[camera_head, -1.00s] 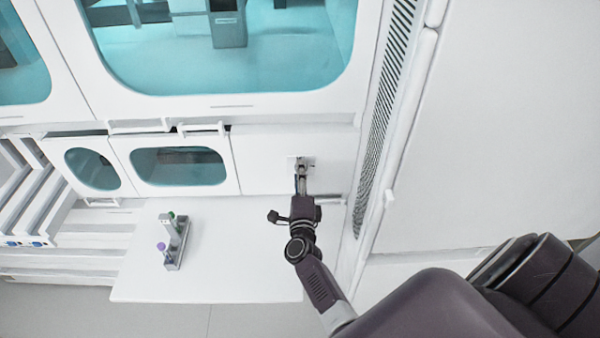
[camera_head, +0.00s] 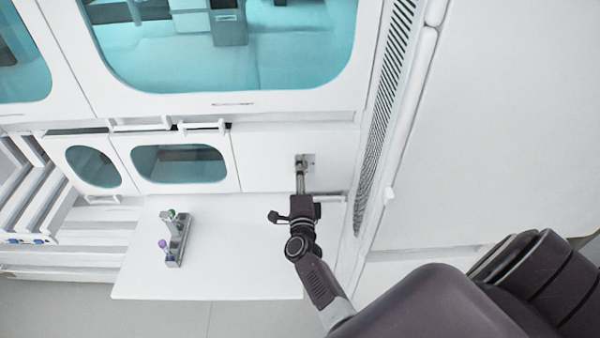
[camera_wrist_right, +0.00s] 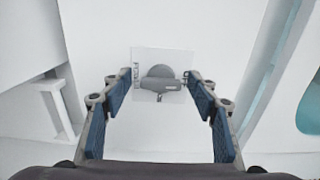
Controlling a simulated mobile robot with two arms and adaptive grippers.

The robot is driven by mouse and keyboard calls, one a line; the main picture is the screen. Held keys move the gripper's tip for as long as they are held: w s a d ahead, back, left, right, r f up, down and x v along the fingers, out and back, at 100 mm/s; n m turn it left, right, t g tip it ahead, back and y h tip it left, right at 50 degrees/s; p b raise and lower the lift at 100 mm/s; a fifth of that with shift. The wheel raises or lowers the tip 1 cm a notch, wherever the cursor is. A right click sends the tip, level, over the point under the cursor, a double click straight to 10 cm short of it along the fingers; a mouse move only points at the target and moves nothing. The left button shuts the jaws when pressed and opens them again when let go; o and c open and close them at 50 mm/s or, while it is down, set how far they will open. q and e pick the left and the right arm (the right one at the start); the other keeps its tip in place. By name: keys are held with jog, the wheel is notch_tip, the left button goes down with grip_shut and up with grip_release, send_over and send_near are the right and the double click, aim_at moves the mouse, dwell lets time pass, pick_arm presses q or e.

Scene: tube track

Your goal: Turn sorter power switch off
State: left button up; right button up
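The power switch is a grey round knob with a bar-shaped handle (camera_wrist_right: 160,83) on a pale square plate (camera_wrist_right: 146,58) in the right wrist view. The handle lies roughly across the picture. Lettering beside it is sideways and partly hidden. My right gripper (camera_wrist_right: 159,98) is open, with its blue-padded fingers apart on either side of the knob; no contact shows. In the head view, my right gripper (camera_head: 301,178) is in front of the switch plate (camera_head: 309,158) on the white panel and covers part of it. My left gripper is not in view.
A white shelf (camera_head: 235,275) juts out below the panel and holds a small grey rack (camera_head: 176,247) with purple- and green-capped tubes. Windowed doors (camera_head: 235,160) are left of the switch. A vented strip (camera_head: 385,90) runs along the right.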

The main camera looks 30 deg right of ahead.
jog(key=s+a+m+b, duration=0.4)
jog(key=s+m+b, duration=0.35)
jog(key=m, duration=1.05)
jog(key=w+a+r+n+t+y, duration=0.1)
jog(key=a+r+n+t+y, duration=0.4)
jog(key=a+n+y, duration=0.75)
jog(key=s+a+f+n+g+y, duration=0.1)
jog(key=s+a+f+n+g, duration=0.2)
jog(key=n, duration=0.7)
jog(key=s+a+f+n+g+y, duration=0.2)
jog(key=s+a+f+n+g, duration=0.1)
jog(key=a+n, duration=0.4)
jog(key=shift+s+a+f+n+g, duration=0.35)
jog(key=shift+s+n+g, duration=0.6)
jog(key=shift+n, duration=0.4)
jog(key=shift+f, duration=0.1)
